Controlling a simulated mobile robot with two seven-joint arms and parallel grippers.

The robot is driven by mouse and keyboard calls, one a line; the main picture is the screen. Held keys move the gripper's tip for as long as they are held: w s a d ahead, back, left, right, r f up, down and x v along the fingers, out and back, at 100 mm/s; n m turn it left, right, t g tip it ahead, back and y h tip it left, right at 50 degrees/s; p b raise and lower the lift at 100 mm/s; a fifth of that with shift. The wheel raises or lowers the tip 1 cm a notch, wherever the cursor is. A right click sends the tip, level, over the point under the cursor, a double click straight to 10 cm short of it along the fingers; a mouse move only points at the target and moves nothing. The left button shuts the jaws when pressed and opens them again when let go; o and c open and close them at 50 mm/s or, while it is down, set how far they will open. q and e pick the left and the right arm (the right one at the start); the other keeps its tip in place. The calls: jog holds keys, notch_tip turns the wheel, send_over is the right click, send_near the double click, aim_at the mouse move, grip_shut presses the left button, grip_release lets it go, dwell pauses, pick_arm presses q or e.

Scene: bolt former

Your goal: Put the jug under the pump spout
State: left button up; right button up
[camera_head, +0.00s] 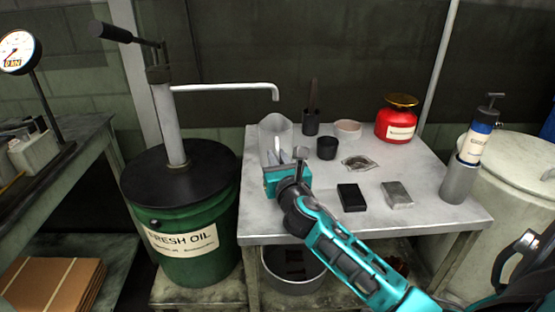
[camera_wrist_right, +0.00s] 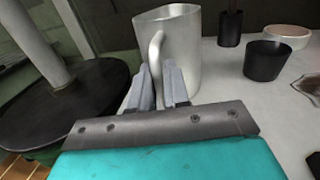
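The jug (camera_head: 275,133) is a pale grey, open-topped vessel, upright at the left back of the metal table. It also shows in the right wrist view (camera_wrist_right: 180,45), with its handle toward me. My right gripper (camera_head: 287,158) reaches it from the front. In the right wrist view its two fingers (camera_wrist_right: 160,75) lie close on either side of the handle and appear shut on it. Whether the jug's base touches the table is hidden. The pump spout (camera_head: 276,96) ends in a downward bend, above the jug in the head picture; their depth alignment is unclear. My left gripper is not in view.
The pump stands on a green oil drum (camera_head: 190,235) left of the table (camera_head: 270,222). A black cup (camera_head: 327,148), a dark holder (camera_head: 311,122), a bowl (camera_head: 348,129) and a red can (camera_head: 396,124) stand right of the jug. Two blocks (camera_head: 352,197) lie nearer the front.

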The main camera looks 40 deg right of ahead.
jog(key=o, duration=0.5)
jog(key=shift+c, duration=0.2)
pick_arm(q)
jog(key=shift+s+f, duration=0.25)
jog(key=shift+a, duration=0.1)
pick_arm(e)
jog(key=p+v, duration=0.1)
jog(key=v, duration=1.1)
jog(key=shift+r, duration=0.15)
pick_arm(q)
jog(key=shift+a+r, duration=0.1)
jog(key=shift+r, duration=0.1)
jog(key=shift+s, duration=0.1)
pick_arm(e)
jog(key=shift+s, duration=0.1)
